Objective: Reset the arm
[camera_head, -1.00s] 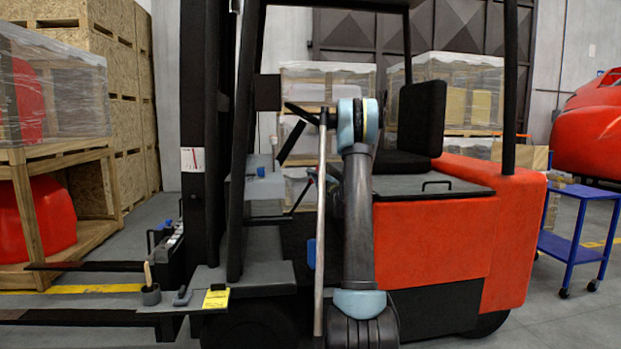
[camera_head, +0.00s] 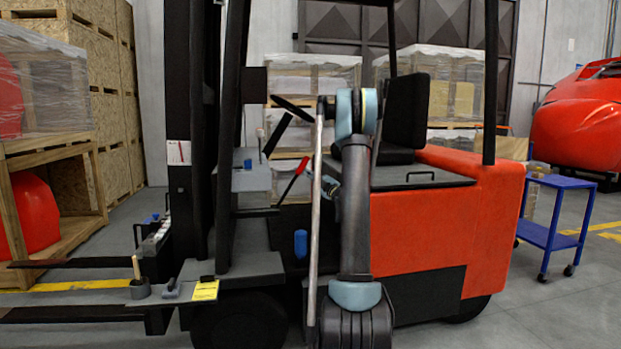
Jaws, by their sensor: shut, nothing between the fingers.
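My arm (camera_head: 355,215) stands folded in the middle of the view, in front of the forklift. Its dark link rises upright from a light blue joint (camera_head: 354,294) to an upper blue and white joint (camera_head: 350,112). A small light blue part (camera_head: 331,187) of the arm shows just left of the dark link. My gripper cannot be made out; the far end of the arm is hidden behind the link and the thin pole. No held object shows.
An orange-red and black forklift (camera_head: 420,225) fills the middle. A tool ledge with a yellow note (camera_head: 205,291) is at its left. A blue cart (camera_head: 555,210) and red nosecone (camera_head: 580,120) are right. A wooden crate stand (camera_head: 95,185) is left. Grey floor is clear at lower right.

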